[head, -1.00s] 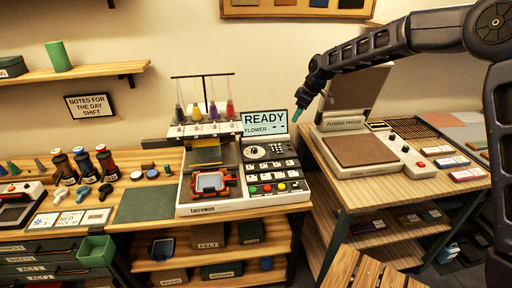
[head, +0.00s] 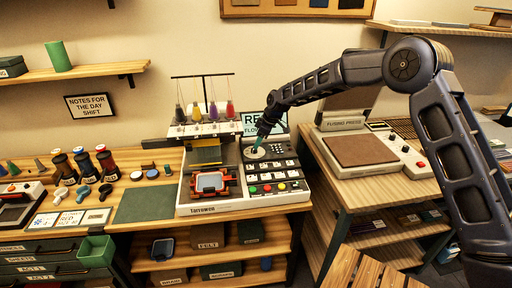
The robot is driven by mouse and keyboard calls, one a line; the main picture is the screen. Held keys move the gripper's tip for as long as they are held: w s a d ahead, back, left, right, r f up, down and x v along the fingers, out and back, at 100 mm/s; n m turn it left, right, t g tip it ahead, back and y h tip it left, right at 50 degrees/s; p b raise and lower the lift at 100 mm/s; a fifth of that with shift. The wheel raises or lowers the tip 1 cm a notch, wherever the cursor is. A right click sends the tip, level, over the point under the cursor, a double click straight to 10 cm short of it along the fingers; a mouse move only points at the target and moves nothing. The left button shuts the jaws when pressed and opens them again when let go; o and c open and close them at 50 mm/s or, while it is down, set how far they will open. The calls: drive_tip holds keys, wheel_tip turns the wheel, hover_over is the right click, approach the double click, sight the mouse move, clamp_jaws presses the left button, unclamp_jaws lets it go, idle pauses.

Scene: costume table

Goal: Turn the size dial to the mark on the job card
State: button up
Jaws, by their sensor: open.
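The embroidery machine (head: 196,211) stands on the wooden table in the head view, with its control panel on the right side. The size dial is a round, pale disc (head: 249,155) at the upper left of that panel. The gap between the fingers is too small to see. The dial's marks are too small to read. Job cards (head: 69,219) lie at the table's left front, their writing mostly unreadable.
A fusing press (head: 345,150) sits on the right-hand table. A green mat (head: 143,204) lies left of the machine.

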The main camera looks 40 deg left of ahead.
sight(254, 150)
drive_tip(key=shift+x, duration=1.9)
drive_tip(key=c, duration=1)
